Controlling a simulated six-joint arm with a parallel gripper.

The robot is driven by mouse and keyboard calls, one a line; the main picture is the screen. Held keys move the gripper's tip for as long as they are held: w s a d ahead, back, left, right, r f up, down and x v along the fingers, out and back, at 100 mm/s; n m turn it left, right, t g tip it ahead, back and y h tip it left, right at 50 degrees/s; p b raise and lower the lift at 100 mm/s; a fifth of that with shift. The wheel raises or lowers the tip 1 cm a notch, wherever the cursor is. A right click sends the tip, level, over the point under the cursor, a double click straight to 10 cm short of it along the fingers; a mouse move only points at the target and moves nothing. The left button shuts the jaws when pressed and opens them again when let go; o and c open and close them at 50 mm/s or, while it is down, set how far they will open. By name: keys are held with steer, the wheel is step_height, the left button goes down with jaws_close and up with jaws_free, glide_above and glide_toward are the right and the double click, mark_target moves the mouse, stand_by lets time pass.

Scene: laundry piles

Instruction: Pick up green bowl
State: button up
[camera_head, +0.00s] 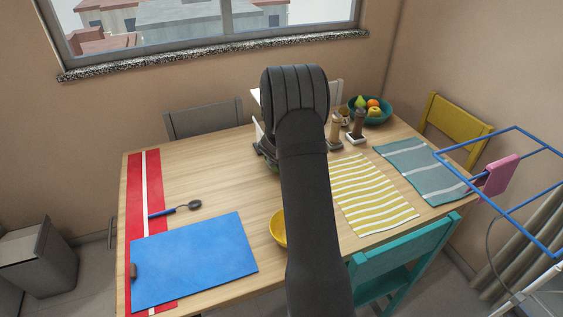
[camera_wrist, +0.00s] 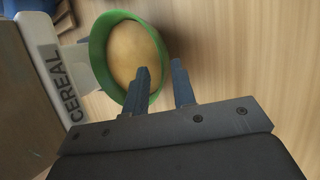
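The green bowl (camera_wrist: 97,52) is in the upper left of the wrist view, with a green rim and a smooth tan inside. I cannot tell whether the tan is the bowl itself or something in it. My gripper (camera_wrist: 159,66) is open, with its two dark fingers apart. In the picture, one finger overlaps the bowl's right rim and the other lies just outside it, over the table. I cannot tell whether either touches the rim. In the head view my arm hides the gripper and most of this area; only a sliver of green shows beside it.
A box marked CEREAL (camera_wrist: 62,85) stands close to the bowl's left side. A yellow bowl (camera_head: 278,228), blue mat (camera_head: 195,262), striped cloth (camera_head: 370,195) and teal fruit bowl (camera_head: 384,118) are on the wooden table (camera_head: 215,165). Bare wood lies right of the fingers in the wrist view.

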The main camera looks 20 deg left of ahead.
steer(key=shift+x, duration=2.6)
steer(key=shift+c, duration=0.2)
jaws_close()
